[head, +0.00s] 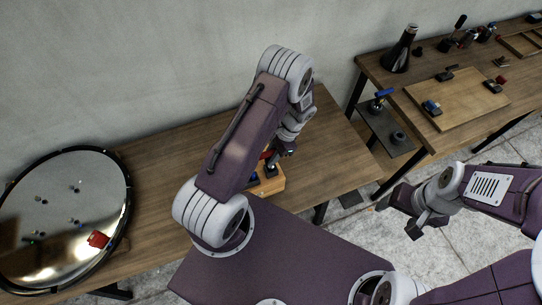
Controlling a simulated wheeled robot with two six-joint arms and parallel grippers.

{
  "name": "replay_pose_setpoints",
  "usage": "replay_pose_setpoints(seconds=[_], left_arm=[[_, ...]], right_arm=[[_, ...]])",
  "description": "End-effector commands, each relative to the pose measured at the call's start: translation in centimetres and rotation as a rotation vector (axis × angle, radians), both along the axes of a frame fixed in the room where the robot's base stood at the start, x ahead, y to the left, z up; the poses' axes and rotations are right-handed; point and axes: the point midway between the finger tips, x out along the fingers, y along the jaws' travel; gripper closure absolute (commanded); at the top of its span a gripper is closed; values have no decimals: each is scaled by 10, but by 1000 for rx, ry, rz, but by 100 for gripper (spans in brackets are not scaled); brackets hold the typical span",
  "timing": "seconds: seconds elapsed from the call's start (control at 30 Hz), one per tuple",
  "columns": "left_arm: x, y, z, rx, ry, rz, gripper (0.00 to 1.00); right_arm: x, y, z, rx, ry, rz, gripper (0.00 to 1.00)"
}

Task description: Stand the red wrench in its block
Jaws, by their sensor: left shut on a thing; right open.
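The wooden block (270,182) sits on the near table, partly hidden behind my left arm. A bit of red (265,156), which looks like the red wrench, shows just above it at my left gripper (273,163). That gripper points down over the block and is shut on it. Most of the wrench is hidden, and I cannot tell whether it is inside the block or above it. A small blue piece (253,177) shows at the block's left end. My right gripper (402,217) is open and empty above the floor at right.
The near table's top (335,150) is bare right of the block. A second table at the right holds a board (455,97), a dark flask (400,50) and several tools.

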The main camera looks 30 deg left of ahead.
Motion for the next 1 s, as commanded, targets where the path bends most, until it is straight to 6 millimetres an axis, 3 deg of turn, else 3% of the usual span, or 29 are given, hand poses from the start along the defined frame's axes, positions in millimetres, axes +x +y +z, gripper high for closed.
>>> replay_pose_setpoints(seconds=[0.93,0.97,1.0], left_arm=[[0,0,-14,0,0,0,100],[0,0,-14,0,0,0,76],[0,0,-14,0,0,0,65]], right_arm=[[0,0,-11,0,0,0,29],[0,0,-11,0,0,0,29],[0,0,-11,0,0,0,29]])
